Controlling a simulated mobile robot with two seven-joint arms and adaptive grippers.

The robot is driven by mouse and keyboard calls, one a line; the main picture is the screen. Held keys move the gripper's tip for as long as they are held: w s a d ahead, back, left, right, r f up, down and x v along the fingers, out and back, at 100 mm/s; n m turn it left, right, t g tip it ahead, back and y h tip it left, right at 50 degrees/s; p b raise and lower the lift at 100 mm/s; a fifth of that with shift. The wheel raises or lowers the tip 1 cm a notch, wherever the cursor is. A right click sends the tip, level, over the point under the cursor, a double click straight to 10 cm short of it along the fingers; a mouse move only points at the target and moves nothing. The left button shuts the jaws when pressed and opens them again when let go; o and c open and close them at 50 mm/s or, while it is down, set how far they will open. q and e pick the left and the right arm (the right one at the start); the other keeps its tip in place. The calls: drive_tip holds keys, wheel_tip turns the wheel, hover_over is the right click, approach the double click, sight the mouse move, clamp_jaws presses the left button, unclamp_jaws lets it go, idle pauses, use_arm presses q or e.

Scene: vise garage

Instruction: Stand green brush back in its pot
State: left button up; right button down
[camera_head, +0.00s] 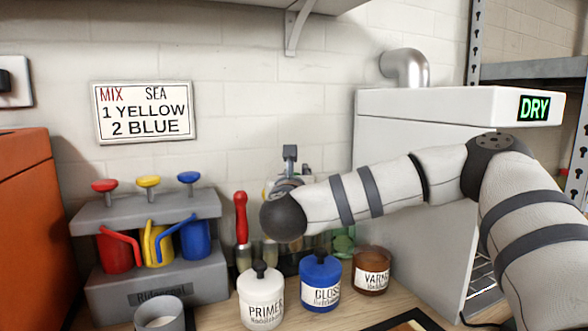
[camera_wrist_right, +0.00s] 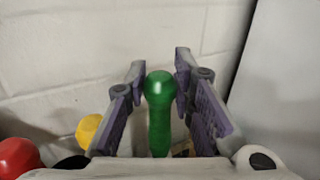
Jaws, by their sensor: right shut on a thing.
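The green brush (camera_wrist_right: 160,118) shows in the right wrist view as a green handle with a rounded top, upright between the fingers. My right gripper (camera_wrist_right: 159,72) is shut on it. In the head view my right wrist hides the fingers and the brush, so the brush's lower end is not visible. A red-handled brush (camera_head: 241,216) stands upright at the back of the bench, just left of my wrist. Several containers stand partly hidden behind my forearm, among them a greenish glass jar (camera_head: 344,240); I cannot tell which is the green brush's pot. My left gripper is out of view.
A white PRIMER jar (camera_head: 261,298), a blue GLOSS jar (camera_head: 320,284) and a brown VARNISH jar (camera_head: 371,271) stand in front. A grey dispenser (camera_head: 158,285) is left, with a grey cup (camera_head: 160,315) before it. A white DRY cabinet (camera_head: 385,150) bounds the right.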

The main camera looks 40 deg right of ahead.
drive_tip(key=c, duration=1.3)
unclamp_jaws()
drive_tip(key=v, duration=1.2)
